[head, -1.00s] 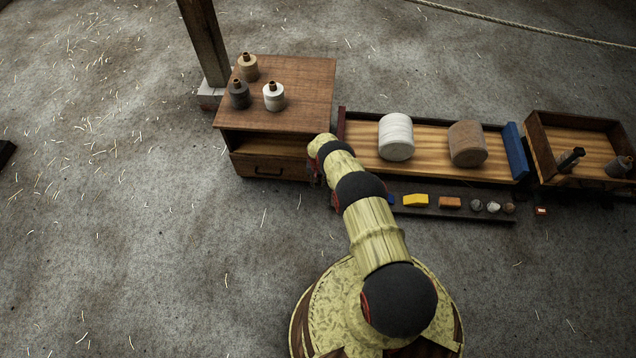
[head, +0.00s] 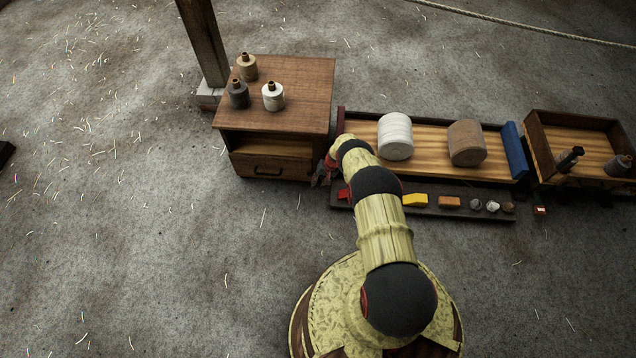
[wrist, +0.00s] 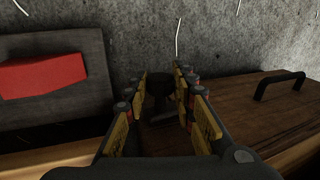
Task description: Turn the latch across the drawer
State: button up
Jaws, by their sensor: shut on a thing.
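The drawer (head: 268,166) sits in the lower part of a wooden cabinet, its front flush, with a dark bar handle that also shows in the wrist view (wrist: 280,84). My gripper (head: 320,178) is low beside the right end of the drawer front. In the wrist view my gripper (wrist: 163,82) has its yellow-padded fingers on either side of a small dark piece, the latch (wrist: 160,88), and is shut on it. The latch is mostly in shadow, so its exact angle cannot be told. In the head view my arm and gripper hide it.
Several bottles (head: 272,96) stand on the cabinet top (head: 300,85). A red block (head: 344,194) lies at the left end of a dark tray (head: 430,212), close to my gripper. A long shelf with two spools (head: 395,136) is to the right. The floor in front is clear.

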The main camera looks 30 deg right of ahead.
jog(key=shift+d+t+y, duration=0.1)
jog(key=shift+t+y, duration=0.4)
jog(key=shift+y, duration=0.1)
dwell(0.3)
jog(key=o, duration=1)
jog(key=shift+s, duration=0.1)
jog(key=shift+o, duration=0.7)
jog(key=v, duration=1.2)
jog(key=shift+d+f, duration=0.15)
